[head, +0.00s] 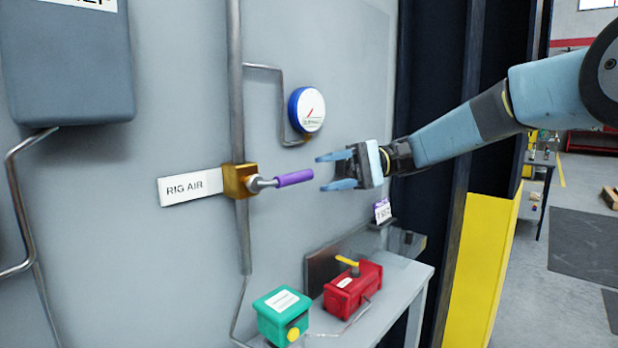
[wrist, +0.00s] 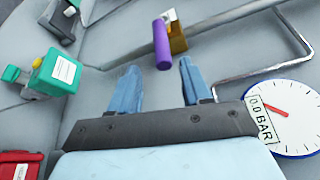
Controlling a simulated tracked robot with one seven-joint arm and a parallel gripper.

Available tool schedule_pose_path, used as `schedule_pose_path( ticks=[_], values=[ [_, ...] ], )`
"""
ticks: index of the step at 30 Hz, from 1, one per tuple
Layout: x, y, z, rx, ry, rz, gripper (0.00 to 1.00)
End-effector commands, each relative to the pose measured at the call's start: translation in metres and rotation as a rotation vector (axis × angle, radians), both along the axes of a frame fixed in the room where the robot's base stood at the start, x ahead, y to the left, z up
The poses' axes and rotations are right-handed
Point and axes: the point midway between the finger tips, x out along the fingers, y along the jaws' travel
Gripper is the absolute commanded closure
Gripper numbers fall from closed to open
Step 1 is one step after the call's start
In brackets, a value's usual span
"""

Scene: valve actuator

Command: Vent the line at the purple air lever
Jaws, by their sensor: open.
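The purple air lever (head: 294,178) sticks out to the right from a brass valve body (head: 238,181) on a vertical pipe, beside a white "RIG AIR" label (head: 187,187). My gripper (head: 328,171) is open and empty, just right of the lever's purple end, with its two blue fingers pointing at it. In the wrist view the purple lever (wrist: 162,46) lies ahead of and between the open fingertips (wrist: 158,80), with its brass valve (wrist: 177,38) beyond. I see no contact between fingers and lever.
A blue-rimmed gauge (head: 307,110) is on the wall above; in the wrist view its dial (wrist: 283,117) reads "0.0 BAR". A teal box (head: 282,314) and a red box (head: 352,289) sit on a shelf (head: 400,290) below. A bent thin pipe (head: 281,95) runs to the gauge.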

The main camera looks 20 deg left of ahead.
Motion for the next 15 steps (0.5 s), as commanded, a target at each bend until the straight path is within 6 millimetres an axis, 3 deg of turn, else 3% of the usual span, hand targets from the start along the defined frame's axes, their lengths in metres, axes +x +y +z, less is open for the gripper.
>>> schedule_pose_path(
  ticks=[6, 15],
  values=[
    [0.028, -0.026, 0.003, 0.000, 0.000, -0.004, 0.52],
    [0.042, -0.039, 0.004, 0.000, 0.000, -0.002, 0.52]
  ],
)
